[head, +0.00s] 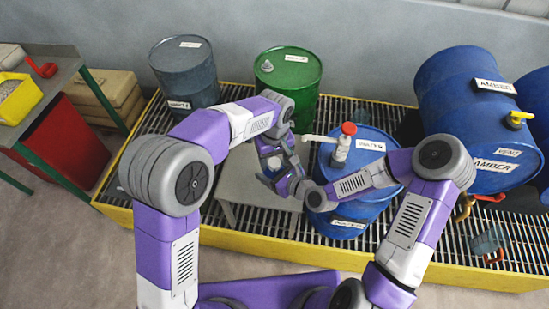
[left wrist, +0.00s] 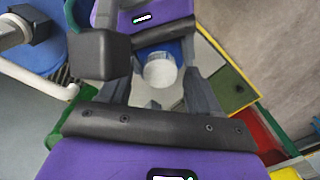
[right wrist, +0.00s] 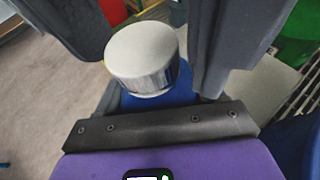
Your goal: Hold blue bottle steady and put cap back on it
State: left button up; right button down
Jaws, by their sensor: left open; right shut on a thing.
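The blue bottle (right wrist: 158,97) shows in the right wrist view between the fingers of my right gripper (head: 277,179), which is shut on it. The pale cap (right wrist: 143,50), with shiny sides, sits over the bottle's top; I cannot tell whether it is fastened. In the left wrist view the cap (left wrist: 159,71) lies between the spread fingers of my left gripper (head: 271,156), with blue of the bottle (left wrist: 160,48) beside it. My left gripper is open, and whether a finger touches the cap is unclear. In the head view the grippers mostly hide bottle and cap.
A grey low table (head: 240,180) stands below the grippers. A blue drum (head: 350,215) with a red-topped fitting (head: 348,129) stands close on the right. A green drum (head: 288,75) and a dark drum (head: 185,75) stand behind. A yellow-edged grating (head: 385,262) lies beneath.

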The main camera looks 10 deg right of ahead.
pick_arm(q)
jog(key=shift+r, duration=2.25)
jog(key=shift+r, duration=0.1)
jog(key=shift+c, duration=0.4)
jog(key=shift+r+n, duration=1.6)
jog(key=shift+r, duration=0.05)
jog(key=shift+f, duration=4.05)
